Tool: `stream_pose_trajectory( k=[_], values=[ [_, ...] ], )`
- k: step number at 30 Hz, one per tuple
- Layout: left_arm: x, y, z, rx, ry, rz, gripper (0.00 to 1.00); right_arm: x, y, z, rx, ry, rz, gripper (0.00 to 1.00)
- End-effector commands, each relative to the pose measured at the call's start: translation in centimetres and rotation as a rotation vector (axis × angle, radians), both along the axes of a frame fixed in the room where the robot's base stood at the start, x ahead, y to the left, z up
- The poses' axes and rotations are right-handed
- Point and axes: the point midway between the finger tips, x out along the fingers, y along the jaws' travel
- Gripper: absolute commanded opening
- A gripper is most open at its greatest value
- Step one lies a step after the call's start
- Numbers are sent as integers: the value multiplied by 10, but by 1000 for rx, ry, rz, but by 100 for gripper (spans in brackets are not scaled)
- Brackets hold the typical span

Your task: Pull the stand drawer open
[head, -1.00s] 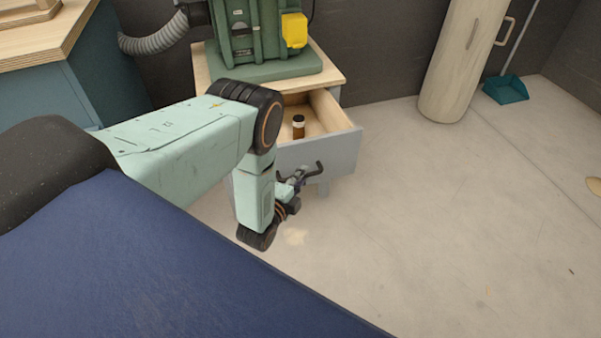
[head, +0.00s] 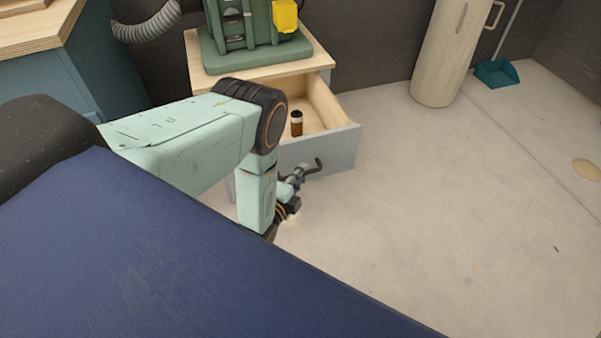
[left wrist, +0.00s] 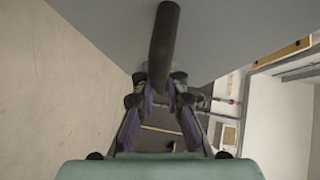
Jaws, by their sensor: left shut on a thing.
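The stand (head: 262,72) has a light wooden top. Its drawer is pulled out, and the grey drawer front (head: 335,152) stands well clear of the stand body. A small brown bottle with a white band (head: 296,122) stands upright inside the drawer. My left gripper (head: 297,180) is at the drawer front, shut on the dark bar handle (head: 315,166). In the left wrist view the handle (left wrist: 164,45) runs down between the fingers of the gripper (left wrist: 160,88), against the grey front. My right gripper is not in view.
A green machine (head: 250,35) with a yellow box stands on the stand top. A blue-green cabinet (head: 50,95) is at the left. A pale cylinder (head: 448,50) and a teal dustpan (head: 496,73) are by the back wall.

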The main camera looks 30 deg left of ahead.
Motion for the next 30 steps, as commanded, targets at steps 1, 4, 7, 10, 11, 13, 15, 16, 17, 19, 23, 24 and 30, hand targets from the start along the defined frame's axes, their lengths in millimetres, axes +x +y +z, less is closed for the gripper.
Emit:
stream_pose_trajectory(
  k=[1,4,7,10,11,13,15,16,17,19,23,24,30],
  values=[
    [-1,1,-1,0,1,3,0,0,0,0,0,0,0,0],
    [-1,1,-1,0,1,3,0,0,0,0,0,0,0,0],
    [-1,1,-1,0,1,3,0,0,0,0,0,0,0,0],
    [-1,1,-1,0,1,3,15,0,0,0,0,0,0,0],
    [-1,0,-1,0,1,3,18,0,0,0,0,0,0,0],
    [-1,0,0,0,1,3,24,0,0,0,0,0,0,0],
    [-1,0,0,0,1,2,30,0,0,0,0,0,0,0],
    [-1,0,0,0,0,2,32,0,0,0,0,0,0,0],
    [-1,-1,0,0,0,2,35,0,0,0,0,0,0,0],
    [-2,-1,0,0,0,1,36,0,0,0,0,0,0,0],
    [-2,-1,0,0,0,1,36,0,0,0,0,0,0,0],
    [-2,-1,0,0,0,1,36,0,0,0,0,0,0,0],
    [-13,-2,1,0,3,1,36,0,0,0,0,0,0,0]
  ],
)
